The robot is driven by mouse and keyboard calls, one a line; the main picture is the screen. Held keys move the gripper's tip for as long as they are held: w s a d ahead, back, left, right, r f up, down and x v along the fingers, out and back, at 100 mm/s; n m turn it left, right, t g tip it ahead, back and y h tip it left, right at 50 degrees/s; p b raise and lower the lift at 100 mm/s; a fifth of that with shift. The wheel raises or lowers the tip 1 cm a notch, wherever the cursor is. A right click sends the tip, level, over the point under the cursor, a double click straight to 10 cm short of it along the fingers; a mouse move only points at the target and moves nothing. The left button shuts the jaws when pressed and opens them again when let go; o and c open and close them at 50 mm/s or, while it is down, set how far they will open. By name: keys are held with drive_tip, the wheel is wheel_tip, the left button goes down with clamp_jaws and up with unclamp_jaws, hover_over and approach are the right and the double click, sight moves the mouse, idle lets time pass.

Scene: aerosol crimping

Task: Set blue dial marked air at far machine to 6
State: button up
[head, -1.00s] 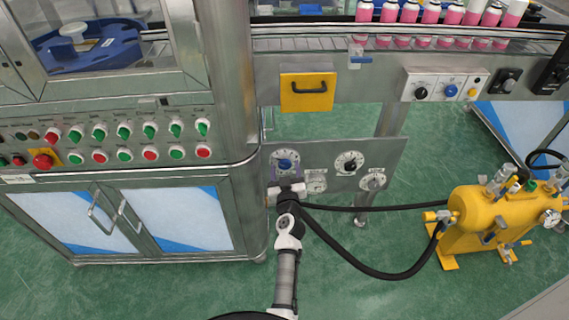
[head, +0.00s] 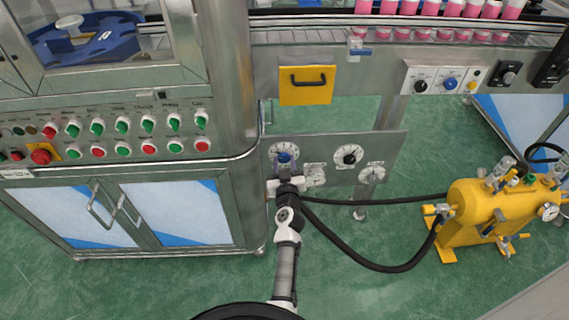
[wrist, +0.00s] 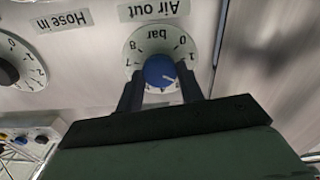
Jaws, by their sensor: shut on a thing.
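The blue dial (head: 285,157) sits on a round white scale on the lower steel panel. In the wrist view the blue dial (wrist: 160,71) is under an upside-down label reading "Air out", with "bar" on its scale and numbers around the rim. My gripper (wrist: 161,82) has its two dark fingers on either side of the knob, shut on it. The fingers hide part of the scale, so the exact reading is unclear. In the head view my gripper (head: 285,176) reaches the panel from below.
A black dial (head: 348,155) and a white dial (head: 371,174) share the panel. A yellow tank (head: 492,208) with black hoses stands at right. A cabinet with buttons (head: 110,150) is at left. A conveyor with pink cans (head: 430,10) runs above.

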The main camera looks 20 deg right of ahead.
drive_tip(key=shift+m, duration=0.3)
drive_tip(key=m, duration=0.5)
drive_tip(key=shift+m+b, duration=0.3)
drive_tip(key=shift+b, duration=0.1)
drive_tip(key=m, duration=0.6)
drive_tip(key=shift+r, duration=0.1)
drive_tip(key=m+p, duration=0.1)
drive_tip(key=m, duration=0.5)
drive_tip(key=shift+m, duration=0.4)
drive_tip(key=m+p, duration=0.1)
drive_tip(key=m, duration=0.5)
drive_tip(key=shift+d, duration=0.1)
drive_tip(key=o, duration=1)
